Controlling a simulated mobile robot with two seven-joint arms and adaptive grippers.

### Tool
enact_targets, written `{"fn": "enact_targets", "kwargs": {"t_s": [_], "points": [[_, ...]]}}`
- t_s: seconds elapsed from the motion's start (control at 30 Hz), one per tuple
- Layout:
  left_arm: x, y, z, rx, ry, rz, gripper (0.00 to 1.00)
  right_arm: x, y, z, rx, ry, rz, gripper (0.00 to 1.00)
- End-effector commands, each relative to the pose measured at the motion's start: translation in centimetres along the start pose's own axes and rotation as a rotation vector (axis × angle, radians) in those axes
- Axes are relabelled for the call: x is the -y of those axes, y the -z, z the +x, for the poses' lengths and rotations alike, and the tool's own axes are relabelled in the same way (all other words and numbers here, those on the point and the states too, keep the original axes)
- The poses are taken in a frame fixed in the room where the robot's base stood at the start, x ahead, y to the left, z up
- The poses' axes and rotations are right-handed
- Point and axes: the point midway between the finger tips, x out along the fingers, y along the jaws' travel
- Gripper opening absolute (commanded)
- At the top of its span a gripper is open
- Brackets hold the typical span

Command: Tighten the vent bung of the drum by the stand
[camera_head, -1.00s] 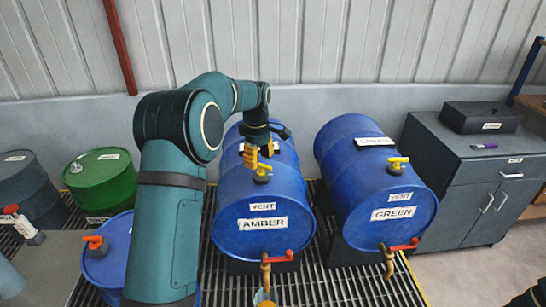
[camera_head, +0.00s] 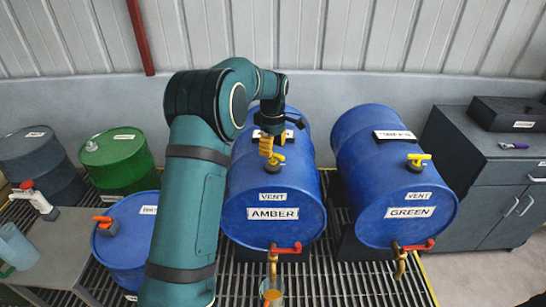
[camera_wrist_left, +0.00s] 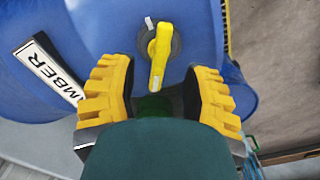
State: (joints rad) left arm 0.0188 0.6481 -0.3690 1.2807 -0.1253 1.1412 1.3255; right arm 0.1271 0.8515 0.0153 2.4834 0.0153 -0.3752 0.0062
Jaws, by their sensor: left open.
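The blue AMBER drum (camera_head: 250,185) lies on its side in the middle of the head view. Its yellow-handled vent bung (camera_head: 277,160) is on top, near the front end. My left gripper (camera_head: 266,146) is open just above and behind this bung. In the left wrist view the bung (camera_wrist_left: 160,52) shows ahead, in the gap between the two yellow fingers (camera_wrist_left: 155,95); I see no contact. A short white mark is beside it on the drum. The blue GREEN drum (camera_head: 385,170) lies to the right with its own yellow vent bung (camera_head: 418,161). My right gripper is not in view.
A blue drum with an orange-red fitting (camera_head: 105,224) stands left, partly behind my left arm, beside a grey table (camera_head: 55,250). Green (camera_head: 118,160) and dark drums (camera_head: 40,165) are farther left. A grey cabinet (camera_head: 480,165) is right. A red-handled tap (camera_head: 285,248) juts from the AMBER drum.

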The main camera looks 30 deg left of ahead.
Motion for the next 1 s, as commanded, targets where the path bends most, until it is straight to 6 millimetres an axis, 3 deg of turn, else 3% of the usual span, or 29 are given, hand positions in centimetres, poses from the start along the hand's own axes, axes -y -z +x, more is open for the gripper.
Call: {"fn": "enact_targets", "kwargs": {"t_s": [0.23,0.63,0.77,1.0], "points": [[0.0,0.0,2.9,0.0,0.001,0.0,0.48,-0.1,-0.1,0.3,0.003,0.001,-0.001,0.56],[0.0,0.0,3.3,0.0,0.0,0.001,0.47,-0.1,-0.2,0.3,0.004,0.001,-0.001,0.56],[0.0,0.0,3.3,0.0,0.0,0.001,0.01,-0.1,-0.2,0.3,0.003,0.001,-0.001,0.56],[0.0,0.0,3.4,0.0,0.001,0.001,0.0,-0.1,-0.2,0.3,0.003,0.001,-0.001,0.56]]}}
